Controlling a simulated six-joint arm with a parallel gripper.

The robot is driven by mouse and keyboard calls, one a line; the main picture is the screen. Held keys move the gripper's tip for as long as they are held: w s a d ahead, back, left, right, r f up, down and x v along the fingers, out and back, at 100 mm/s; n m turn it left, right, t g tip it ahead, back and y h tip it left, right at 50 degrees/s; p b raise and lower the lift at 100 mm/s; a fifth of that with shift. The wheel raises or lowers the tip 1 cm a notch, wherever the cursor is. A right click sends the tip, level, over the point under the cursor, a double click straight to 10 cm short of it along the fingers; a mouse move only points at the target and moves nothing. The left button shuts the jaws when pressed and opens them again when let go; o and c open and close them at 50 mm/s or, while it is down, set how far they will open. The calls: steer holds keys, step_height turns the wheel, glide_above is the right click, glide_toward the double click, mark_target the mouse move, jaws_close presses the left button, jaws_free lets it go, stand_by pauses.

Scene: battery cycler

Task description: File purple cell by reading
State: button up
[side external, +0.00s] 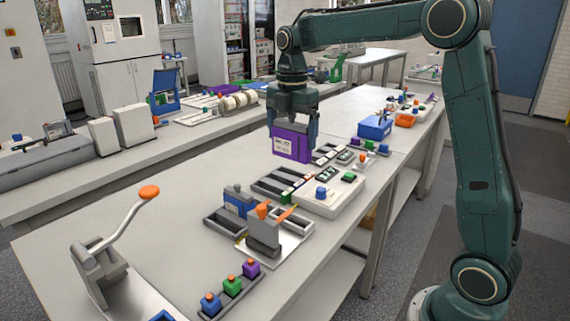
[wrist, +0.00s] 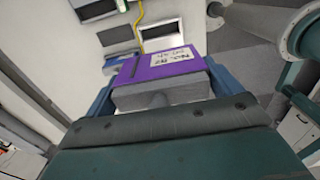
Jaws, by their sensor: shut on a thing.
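The purple cell (side external: 291,143) hangs upright in my gripper (side external: 292,122), above the bench, with a pale label on its face. My gripper's fingers are shut on its two sides. In the wrist view the purple cell (wrist: 160,66) sits between the blue-green fingers, its white label showing handwriting too small to read surely. A white unit (side external: 338,203) with small dark windows, a blue knob and a green knob stands below and right of the cell. Dark slotted trays (side external: 262,187) lie beside it. I cannot make out a reading.
A blue cell (side external: 238,203) stands in a dark tray, beside a grey fixture (side external: 263,235) with orange parts. A lever press (side external: 102,268) and a rack with blue, green and purple pieces (side external: 232,288) are nearer.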

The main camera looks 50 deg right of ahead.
steer(key=w+d+f, duration=1.2)
steer(key=w+d, duration=0.3)
steer(key=shift+d+f, duration=0.25)
steer(key=shift+f, duration=0.2)
steer(key=shift+f, duration=3.6)
steer(key=shift+f, duration=0.25)
steer(key=o, duration=1)
